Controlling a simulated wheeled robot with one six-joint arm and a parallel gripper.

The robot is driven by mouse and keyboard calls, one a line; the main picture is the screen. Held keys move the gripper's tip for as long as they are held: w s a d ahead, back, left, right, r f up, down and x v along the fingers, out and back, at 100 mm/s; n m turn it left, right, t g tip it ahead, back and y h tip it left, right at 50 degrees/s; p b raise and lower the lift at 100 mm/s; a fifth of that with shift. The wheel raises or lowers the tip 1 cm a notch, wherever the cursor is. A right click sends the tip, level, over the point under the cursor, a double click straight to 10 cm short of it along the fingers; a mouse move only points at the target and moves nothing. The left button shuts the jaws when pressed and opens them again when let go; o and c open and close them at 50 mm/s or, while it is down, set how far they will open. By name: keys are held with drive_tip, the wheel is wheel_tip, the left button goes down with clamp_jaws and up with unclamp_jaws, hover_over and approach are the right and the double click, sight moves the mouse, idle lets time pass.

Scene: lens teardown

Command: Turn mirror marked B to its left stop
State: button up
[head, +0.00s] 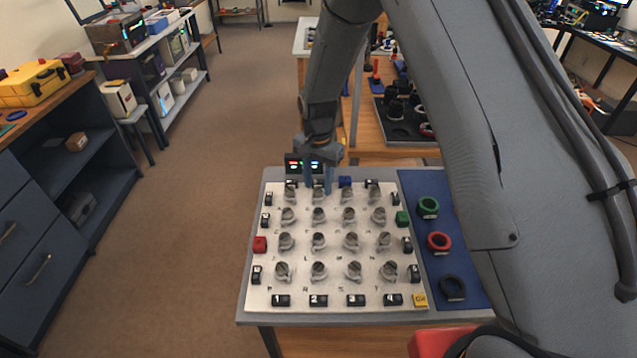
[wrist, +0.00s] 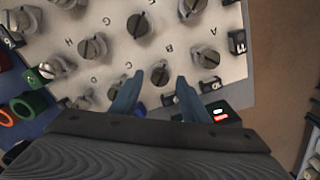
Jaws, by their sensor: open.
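The mirror marked B is a grey, round, slotted knob (wrist: 160,73) in the board's far row, with its letter printed beside it. In the head view it is the second knob (head: 318,198) from the left in that row, partly hidden by my gripper. My gripper (head: 318,186) is pointing down at the far edge of the board. Its two blue fingers (wrist: 159,80) are open, one on each side of mirror B. I cannot tell whether either finger touches it.
The white board (head: 335,284) carries several similar knobs close around B, with A (wrist: 206,57) on one side. Black numbered blocks and coloured blocks line its edges. A small display (wrist: 216,113) stands just behind. A blue mat (head: 412,190) with rings lies to the right.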

drive_tip(key=shift+f, duration=0.6)
drive_tip(key=c, duration=1.1)
drive_tip(key=shift+o, duration=0.2)
